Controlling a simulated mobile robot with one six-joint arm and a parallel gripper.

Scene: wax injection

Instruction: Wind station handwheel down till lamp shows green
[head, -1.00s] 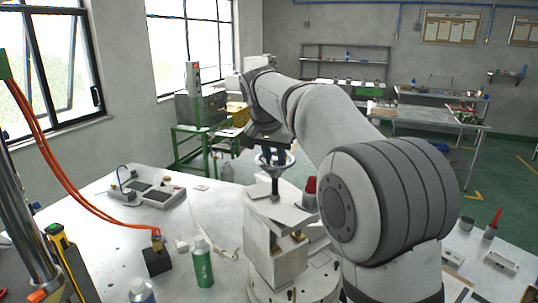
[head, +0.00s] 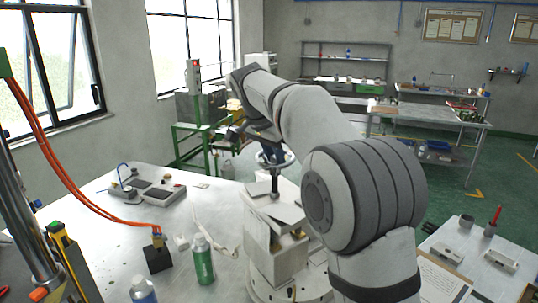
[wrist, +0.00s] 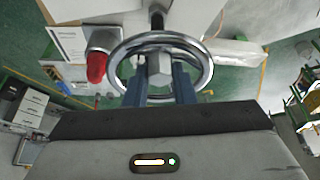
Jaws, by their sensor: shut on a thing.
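The chrome handwheel (head: 290,161) sits on a dark upright spindle (head: 275,185) above the white station block (head: 270,255). In the wrist view the handwheel (wrist: 205,62) fills the upper middle, with a faceted hub at its centre. My gripper (wrist: 158,78) reaches it from above, its two blue fingers shut on the hub. In the head view my gripper (head: 272,153) is at the wheel too, partly hidden by my arm. A red dome on a grey base, which looks like the lamp (wrist: 97,67), shows left of the wheel; it is red. My arm hides it in the head view.
A green bottle (head: 202,262) and a black block with orange cables (head: 158,257) stand on the table (head: 110,235) left of the station. A clipboard (head: 440,282) lies at the right. A grey tray device (head: 150,190) lies further back.

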